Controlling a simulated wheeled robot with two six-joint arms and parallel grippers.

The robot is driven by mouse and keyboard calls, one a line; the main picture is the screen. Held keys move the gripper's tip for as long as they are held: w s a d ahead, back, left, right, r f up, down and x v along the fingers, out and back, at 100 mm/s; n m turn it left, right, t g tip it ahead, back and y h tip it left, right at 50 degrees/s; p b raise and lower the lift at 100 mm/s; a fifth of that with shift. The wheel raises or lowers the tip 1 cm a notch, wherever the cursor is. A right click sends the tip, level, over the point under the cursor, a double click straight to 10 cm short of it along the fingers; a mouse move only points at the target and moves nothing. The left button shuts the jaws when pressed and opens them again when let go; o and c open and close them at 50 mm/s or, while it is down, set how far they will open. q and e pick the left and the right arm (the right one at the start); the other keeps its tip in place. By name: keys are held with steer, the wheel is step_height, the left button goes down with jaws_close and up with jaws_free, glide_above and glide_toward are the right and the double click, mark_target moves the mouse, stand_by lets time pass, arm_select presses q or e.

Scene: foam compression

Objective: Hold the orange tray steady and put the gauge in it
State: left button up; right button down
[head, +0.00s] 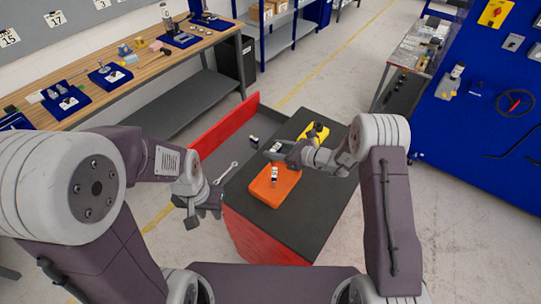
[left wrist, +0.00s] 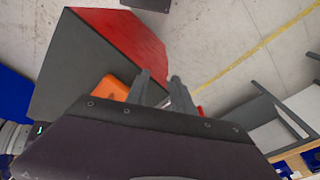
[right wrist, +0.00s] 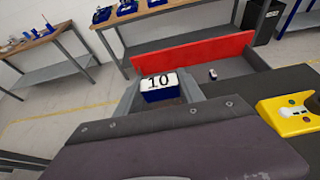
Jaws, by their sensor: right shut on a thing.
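The orange tray (head: 262,190) lies on the dark top of the red cart; part of it also shows in the left wrist view (left wrist: 113,88). A small white and dark thing (head: 274,174) shows over the tray. My right gripper (head: 274,150) is shut on a blue and white block marked 10 (right wrist: 162,87), beyond the tray's far edge; I cannot tell if this block is the gauge. My left gripper (head: 208,208) is open and empty, left of the tray and apart from it. The left wrist view shows a gap between its fingers (left wrist: 160,88).
The cart's red-fronted drawer (right wrist: 200,55) is open and holds a wrench (head: 227,173) and a small dark thing (head: 253,142). A yellow holder (head: 316,132) sits on the cart (head: 310,210) behind my right gripper. A workbench (head: 140,78) stands at the left.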

arm_select(q)
steer(key=w+d+m, duration=0.3)
steer(key=w+m, duration=0.2)
steer(key=m, duration=0.1)
steer(key=m+g, duration=0.1)
steer(key=m, duration=1.7)
glide_above(262, 197)
step_height(262, 197, down, 11)
steer(key=f, duration=1.2)
steer(key=shift+w+a, duration=0.1)
steer(key=shift+w, duration=0.15)
jaws_close()
